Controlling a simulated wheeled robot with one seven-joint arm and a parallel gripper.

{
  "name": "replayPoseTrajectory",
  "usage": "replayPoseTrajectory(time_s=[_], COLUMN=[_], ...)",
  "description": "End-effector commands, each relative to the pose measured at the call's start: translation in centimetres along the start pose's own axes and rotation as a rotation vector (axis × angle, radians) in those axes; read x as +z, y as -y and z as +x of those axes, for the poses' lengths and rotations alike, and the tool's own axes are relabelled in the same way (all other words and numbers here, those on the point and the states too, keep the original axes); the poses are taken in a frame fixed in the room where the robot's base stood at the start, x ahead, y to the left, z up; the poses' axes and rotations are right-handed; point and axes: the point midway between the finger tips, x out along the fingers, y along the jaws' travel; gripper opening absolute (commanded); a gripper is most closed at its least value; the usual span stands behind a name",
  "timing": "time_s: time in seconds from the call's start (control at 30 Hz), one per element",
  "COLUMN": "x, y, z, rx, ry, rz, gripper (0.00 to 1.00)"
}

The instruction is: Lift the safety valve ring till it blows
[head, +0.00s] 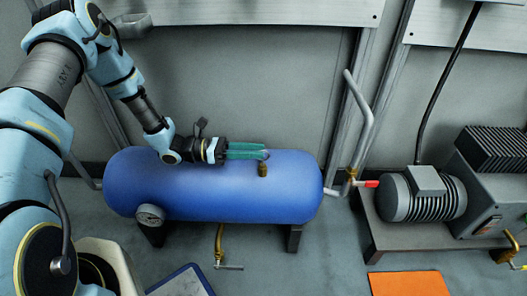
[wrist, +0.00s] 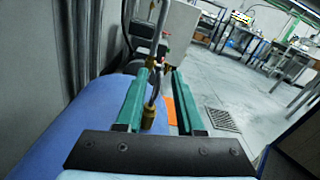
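The blue air tank (head: 225,190) lies on its side on short legs in the head view. The brass safety valve (head: 262,170) stands upright on its top, towards the right end. A small, thin grey ring (head: 267,154) shows at the valve's top, partly behind the fingertips. My gripper (head: 262,151) reaches level over the tank from the left, with its green fingers at the valve's top. In the wrist view, the gripper (wrist: 160,72) is open, and the brass valve (wrist: 148,116) shows between the fingers, closer to the left one. I cannot tell whether a finger touches the ring.
A pressure gauge (head: 150,216) sits on the tank's left front. A grey pipe with a red-handled valve (head: 366,184) stands at the right, beside a motor (head: 425,193). A brass drain valve (head: 220,245) hangs below the tank. An orange mat (head: 409,284) lies on the floor.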

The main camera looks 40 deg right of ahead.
Motion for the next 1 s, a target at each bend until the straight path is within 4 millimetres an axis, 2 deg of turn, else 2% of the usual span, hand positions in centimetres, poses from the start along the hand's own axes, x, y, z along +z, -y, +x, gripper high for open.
replayPoseTrajectory(time_s=[0.1, 0.2, 0.57, 0.9, 1.0], x=[-0.1, -0.1, 0.0, 0.0, 0.0], y=[0.0, 0.0, 0.0, 0.0, 0.0], z=[1.7, 2.5, 3.1, 3.0, 3.0], rx=[-0.002, -0.001, 0.001, 0.001, 0.0], ry=[-0.002, -0.002, -0.001, -0.001, -0.001], rz=[0.0, -0.001, -0.001, 0.0, -0.001], gripper=[0.37, 0.37, 0.37, 0.01, 0.0])
